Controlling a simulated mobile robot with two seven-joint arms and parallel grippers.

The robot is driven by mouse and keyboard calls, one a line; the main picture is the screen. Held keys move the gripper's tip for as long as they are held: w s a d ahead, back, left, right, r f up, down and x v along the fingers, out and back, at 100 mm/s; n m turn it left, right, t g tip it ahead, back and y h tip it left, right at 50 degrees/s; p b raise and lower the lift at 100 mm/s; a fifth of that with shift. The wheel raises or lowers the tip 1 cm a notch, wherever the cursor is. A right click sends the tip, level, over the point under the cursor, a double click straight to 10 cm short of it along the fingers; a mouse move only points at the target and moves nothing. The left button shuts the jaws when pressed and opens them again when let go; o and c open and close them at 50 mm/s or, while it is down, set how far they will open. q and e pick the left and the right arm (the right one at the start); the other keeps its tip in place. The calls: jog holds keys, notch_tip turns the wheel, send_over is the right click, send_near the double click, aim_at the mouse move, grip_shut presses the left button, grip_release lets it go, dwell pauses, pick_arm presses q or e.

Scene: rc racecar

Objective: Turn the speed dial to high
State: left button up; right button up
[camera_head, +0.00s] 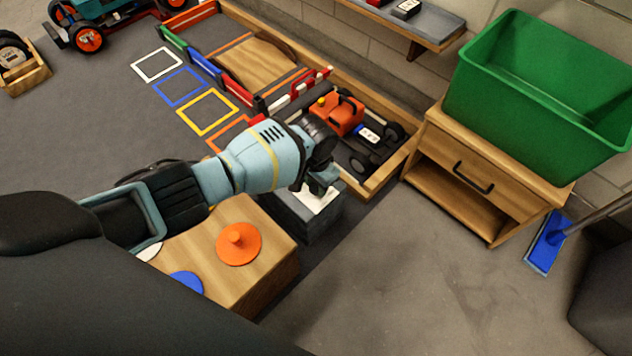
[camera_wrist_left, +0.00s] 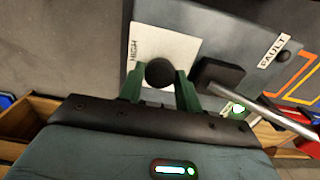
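The speed dial is a round black knob (camera_wrist_left: 160,72) on a white plate (camera_wrist_left: 182,45) marked HIGH at its left side in the left wrist view. The plate also shows on top of a dark grey control box (camera_head: 318,222) in the head view. My left gripper (camera_head: 322,186) is over this plate, pointing down. In the wrist view the two green fingers of my left gripper (camera_wrist_left: 161,82) stand apart on either side of the knob, with what look like narrow gaps. The dial's pointer is hidden or too small to read. My right gripper is not in view.
A black lever grip (camera_wrist_left: 218,74) with a metal rod lies close to the right finger. A FAULT label (camera_wrist_left: 273,51) is beyond it. A wooden block (camera_head: 240,285) with an orange knobbed disc (camera_head: 239,243) stands near the box. A car (camera_head: 350,125) sits behind.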

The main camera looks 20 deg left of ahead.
pick_arm(q)
jog(key=shift+c, duration=0.9)
jog(key=shift+m, duration=0.3)
jog(key=m, duration=0.7)
jog(key=shift+m, duration=0.6)
jog(key=o, duration=1)
jog(key=shift+r, duration=0.15)
